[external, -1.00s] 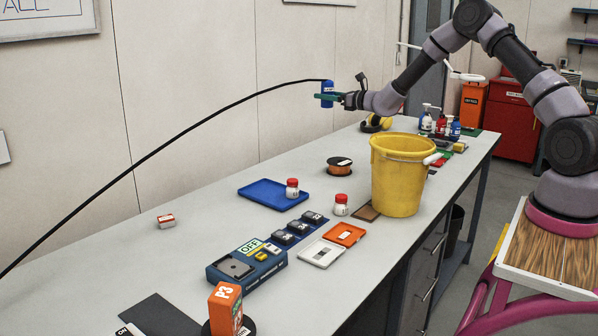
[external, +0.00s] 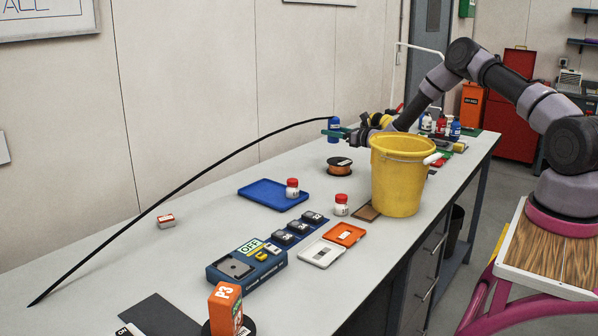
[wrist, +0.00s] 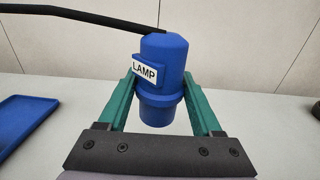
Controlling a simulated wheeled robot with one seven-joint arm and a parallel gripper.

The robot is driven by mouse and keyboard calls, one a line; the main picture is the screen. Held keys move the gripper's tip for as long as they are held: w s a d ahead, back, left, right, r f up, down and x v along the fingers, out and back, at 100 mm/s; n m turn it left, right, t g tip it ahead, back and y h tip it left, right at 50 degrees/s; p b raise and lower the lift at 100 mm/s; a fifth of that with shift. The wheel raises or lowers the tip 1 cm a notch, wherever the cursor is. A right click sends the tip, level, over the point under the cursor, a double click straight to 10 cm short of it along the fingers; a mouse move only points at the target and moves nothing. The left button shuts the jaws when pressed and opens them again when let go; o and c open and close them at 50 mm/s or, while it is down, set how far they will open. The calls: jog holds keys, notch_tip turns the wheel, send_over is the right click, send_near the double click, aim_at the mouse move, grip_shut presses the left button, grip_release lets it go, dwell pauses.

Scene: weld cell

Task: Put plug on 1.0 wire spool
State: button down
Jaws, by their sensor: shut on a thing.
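My gripper (external: 337,133) is shut on a blue plug (external: 334,124) with a black cable. In the wrist view the plug (wrist: 162,75) stands upright between the green fingers and carries a white label reading LAMP. The black cable (external: 190,179) arcs from the plug down to the left, its far end at the table's left side. A wire spool (external: 339,164) with orange-brown wire and a pale label lies flat on the table, below and close to my gripper. I cannot read its label. The plug is held in the air above the table.
A yellow bucket (external: 397,178) stands right of the spool. A blue tray (external: 262,200) and red-lidded jars (external: 341,204) are nearer. A blue OFF box (external: 247,264) and an orange P3 block (external: 226,306) stand in front. Bottles (external: 440,126) crowd the far end. The left tabletop is mostly clear.

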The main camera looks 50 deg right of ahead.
aim_at(339, 131)
jog(key=shift+f, duration=3.35)
jog(key=shift+f, duration=0.15)
jog(key=shift+c, duration=0.3)
grip_release()
jog(key=shift+s, duration=0.2)
jog(key=s, duration=0.4)
jog(key=shift+s, duration=0.35)
notch_tip(339, 131, up, 7)
jog(key=shift+r, duration=0.2)
